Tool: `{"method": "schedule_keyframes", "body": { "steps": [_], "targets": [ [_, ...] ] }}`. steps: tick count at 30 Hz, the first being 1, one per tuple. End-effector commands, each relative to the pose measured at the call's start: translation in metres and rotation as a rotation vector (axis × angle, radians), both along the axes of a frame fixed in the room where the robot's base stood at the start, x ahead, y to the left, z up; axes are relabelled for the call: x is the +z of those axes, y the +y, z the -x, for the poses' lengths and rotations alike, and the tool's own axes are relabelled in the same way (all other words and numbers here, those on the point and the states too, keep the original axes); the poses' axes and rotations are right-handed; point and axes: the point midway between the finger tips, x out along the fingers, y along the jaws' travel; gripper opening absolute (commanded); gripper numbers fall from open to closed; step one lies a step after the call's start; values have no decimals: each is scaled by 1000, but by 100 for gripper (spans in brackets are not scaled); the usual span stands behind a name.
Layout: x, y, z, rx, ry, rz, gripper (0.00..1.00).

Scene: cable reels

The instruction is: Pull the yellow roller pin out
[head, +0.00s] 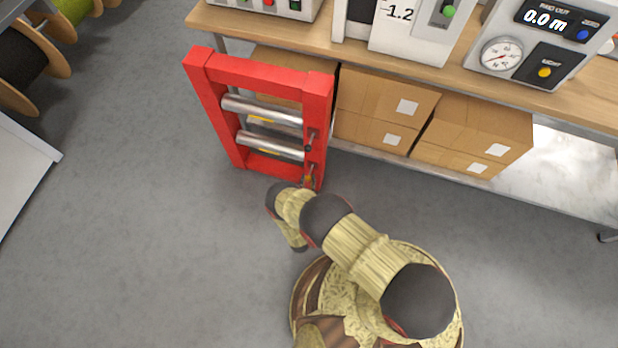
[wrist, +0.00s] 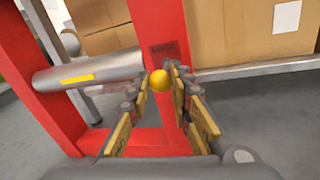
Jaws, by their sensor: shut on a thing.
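The yellow roller pin (wrist: 160,80) shows as a round yellow knob in the wrist view, at the red frame's post. My gripper (wrist: 159,88) has its fingers on either side of the knob and is shut on it. The frame stands upright and carries two metal rollers, an upper one (head: 262,110) and a lower one (head: 272,146). A roller with a yellow label (wrist: 90,74) lies left of the knob.
A wooden workbench (head: 460,85) stands behind the frame, with instruments on top. Cable reels (head: 30,60) are at the upper left. The grey floor (head: 150,240) left of my arm is clear.

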Motion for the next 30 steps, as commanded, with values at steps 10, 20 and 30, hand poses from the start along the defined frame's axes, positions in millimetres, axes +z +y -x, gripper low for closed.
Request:
{"method": "schedule_keyframes", "body": {
  "steps": [10,20,30],
  "targets": [
    [-1,-1,3,5,3,5,30],
    [-1,0,2,3,2,3,40],
    [-1,4,17,6,2,4,40]
  ]
}}
